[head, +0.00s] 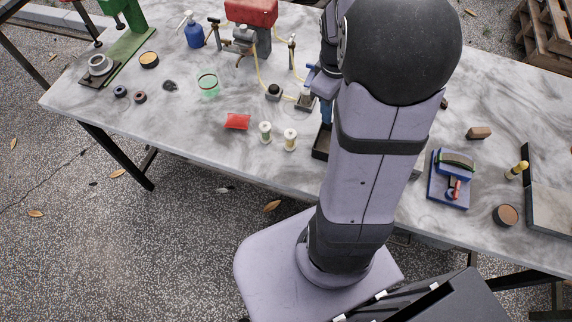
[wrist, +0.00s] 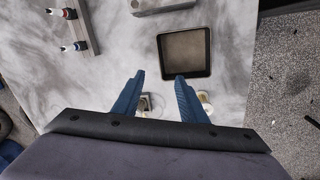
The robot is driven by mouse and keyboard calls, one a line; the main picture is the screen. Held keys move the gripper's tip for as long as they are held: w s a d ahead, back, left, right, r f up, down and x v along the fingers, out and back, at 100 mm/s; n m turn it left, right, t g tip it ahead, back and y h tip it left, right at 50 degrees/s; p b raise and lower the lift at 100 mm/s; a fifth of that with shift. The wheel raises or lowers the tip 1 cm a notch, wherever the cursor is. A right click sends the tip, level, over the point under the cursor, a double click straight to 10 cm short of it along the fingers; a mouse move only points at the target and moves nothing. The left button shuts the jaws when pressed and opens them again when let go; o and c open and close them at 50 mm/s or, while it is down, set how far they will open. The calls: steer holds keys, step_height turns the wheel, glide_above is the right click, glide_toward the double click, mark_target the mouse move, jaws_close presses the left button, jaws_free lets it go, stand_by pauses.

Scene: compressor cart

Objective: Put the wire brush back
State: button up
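My gripper (wrist: 159,77) has two blue fingers that stand apart with nothing between them. It is above the marble table, near a shallow dark tray (wrist: 185,53) that looks empty in the wrist view. Part of the tray also shows in the head view (head: 320,144), beside my arm. My arm hides most of the gripper and the table around it in the head view. I cannot clearly make out the wire brush in either view. A small brown block (head: 479,133) lies on the right of the table; I cannot tell whether it has bristles.
Two spools (head: 290,138) (head: 265,131) and a red packet (head: 237,121) are left of the tray. A blue-based device (head: 450,189), a yellow-topped tool (head: 518,169) and a round tin (head: 506,215) stand right. A red-topped machine (head: 251,12) is at the back.

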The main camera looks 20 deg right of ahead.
steer(key=s+a+f+m, duration=0.1)
steer(key=s+a+m, duration=0.1)
steer(key=a, duration=0.4)
steer(key=s+a+f+m+y, duration=0.1)
steer(key=s+a, duration=0.3)
steer(key=a, duration=0.2)
steer(key=s+a+f+m, duration=0.1)
steer(key=s+a+m, duration=0.1)
steer(key=a, duration=0.4)
steer(key=shift+s+a+f+m+g, duration=0.15)
steer(key=shift+s+m+g, duration=0.15)
steer(key=shift+s, duration=0.1)
step_height(320, 180, up, 4)
steer(key=p, duration=0.4)
steer(key=shift+r, duration=0.25)
